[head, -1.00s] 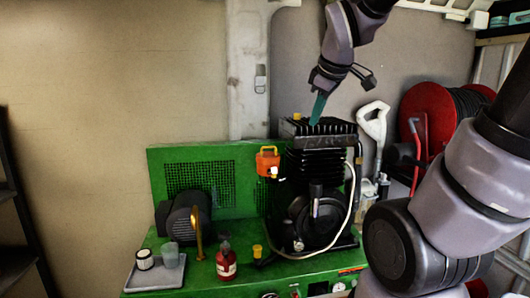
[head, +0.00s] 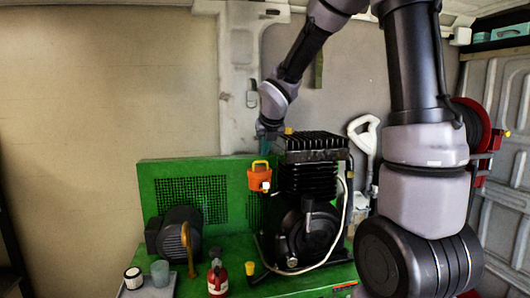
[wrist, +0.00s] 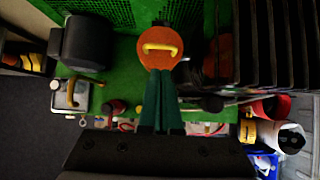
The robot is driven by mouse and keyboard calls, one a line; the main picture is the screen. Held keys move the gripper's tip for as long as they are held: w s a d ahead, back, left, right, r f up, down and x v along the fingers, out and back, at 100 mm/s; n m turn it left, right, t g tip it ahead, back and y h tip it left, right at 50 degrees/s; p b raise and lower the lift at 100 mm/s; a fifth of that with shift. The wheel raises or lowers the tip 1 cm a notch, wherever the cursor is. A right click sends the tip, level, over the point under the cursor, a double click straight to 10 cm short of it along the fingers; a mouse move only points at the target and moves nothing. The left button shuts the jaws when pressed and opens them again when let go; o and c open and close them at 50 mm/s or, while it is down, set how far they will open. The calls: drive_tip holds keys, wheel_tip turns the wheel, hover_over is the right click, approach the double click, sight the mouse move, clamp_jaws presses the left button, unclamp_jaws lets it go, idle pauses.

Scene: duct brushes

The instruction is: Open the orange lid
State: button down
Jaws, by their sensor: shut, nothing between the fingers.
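The orange lid (head: 260,181) sits on a small housing at the green back panel, left of the black finned block. In the wrist view, the round orange lid (wrist: 183,61) is seen from above, with a yellow handle (wrist: 160,48) arching across it. My gripper (head: 266,152) is just above the lid in the head view. Its green fingers (wrist: 160,73) are together and empty, their tips overlapping the lid's near edge in the wrist view. I cannot tell whether they touch it. The lid looks seated.
The black finned compressor (head: 310,180) stands close on the right. A dark motor (head: 178,232), a brass pipe (head: 188,250), a red bottle (head: 217,278) and a small yellow cap (head: 250,268) stand lower on the green base. A tray (head: 136,292) holds a cup and a filter.

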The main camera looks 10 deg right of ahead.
sight(260, 170)
drive_tip(key=x, duration=0.7)
drive_tip(key=shift+w+f, duration=0.2)
drive_tip(key=shift+a+r, duration=0.1)
drive_tip(key=shift+r, duration=0.05)
